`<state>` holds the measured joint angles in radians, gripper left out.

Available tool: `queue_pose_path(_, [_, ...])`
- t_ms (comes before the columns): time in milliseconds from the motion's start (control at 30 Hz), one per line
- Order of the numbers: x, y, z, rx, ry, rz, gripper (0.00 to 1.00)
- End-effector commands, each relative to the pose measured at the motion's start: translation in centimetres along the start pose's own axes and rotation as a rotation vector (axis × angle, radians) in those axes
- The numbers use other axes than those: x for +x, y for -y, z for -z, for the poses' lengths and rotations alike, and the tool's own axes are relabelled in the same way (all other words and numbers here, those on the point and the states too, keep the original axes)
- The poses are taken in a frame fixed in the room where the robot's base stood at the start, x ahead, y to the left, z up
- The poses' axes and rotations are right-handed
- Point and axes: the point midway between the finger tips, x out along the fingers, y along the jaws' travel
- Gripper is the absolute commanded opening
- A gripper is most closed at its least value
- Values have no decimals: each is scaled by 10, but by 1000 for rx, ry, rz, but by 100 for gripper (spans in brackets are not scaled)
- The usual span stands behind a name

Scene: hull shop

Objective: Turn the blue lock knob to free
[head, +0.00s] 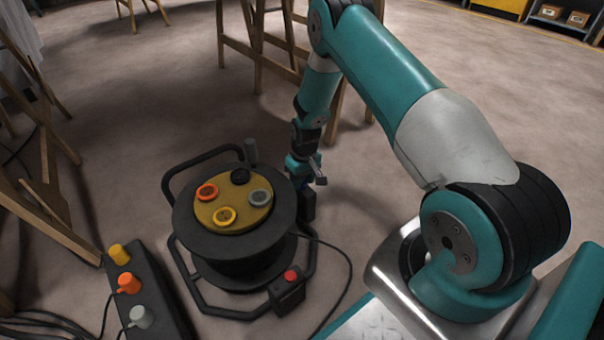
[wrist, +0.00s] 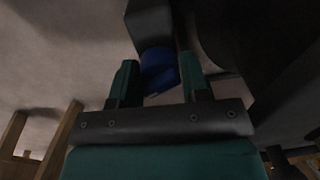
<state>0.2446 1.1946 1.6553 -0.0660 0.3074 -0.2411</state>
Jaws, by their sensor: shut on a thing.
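The blue lock knob (wrist: 158,68) sits between the two teal fingers of my gripper (wrist: 157,62) in the wrist view, and my gripper is shut on it. The knob sticks out from a dark block (wrist: 150,22). In the head view my gripper (head: 303,184) points down at the right side of a black cable reel (head: 240,255), and the knob is mostly hidden there. The knob's turn position cannot be read.
The reel's yellow top plate (head: 233,217) has several coloured sockets. A box with a red button (head: 290,276) is at its front right. A black strip (head: 160,290) with yellow, orange and grey plugs lies at left. Wooden trestles (head: 262,50) stand behind.

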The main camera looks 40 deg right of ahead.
Motion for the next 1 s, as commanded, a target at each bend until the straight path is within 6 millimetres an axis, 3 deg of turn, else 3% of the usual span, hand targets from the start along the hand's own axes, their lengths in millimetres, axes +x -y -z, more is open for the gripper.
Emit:
queue_pose_path(500, [-2,-3,0,-298,21,-5,18])
queue_pose_path(1000, [0,-4,0,-343,23,-7,18])
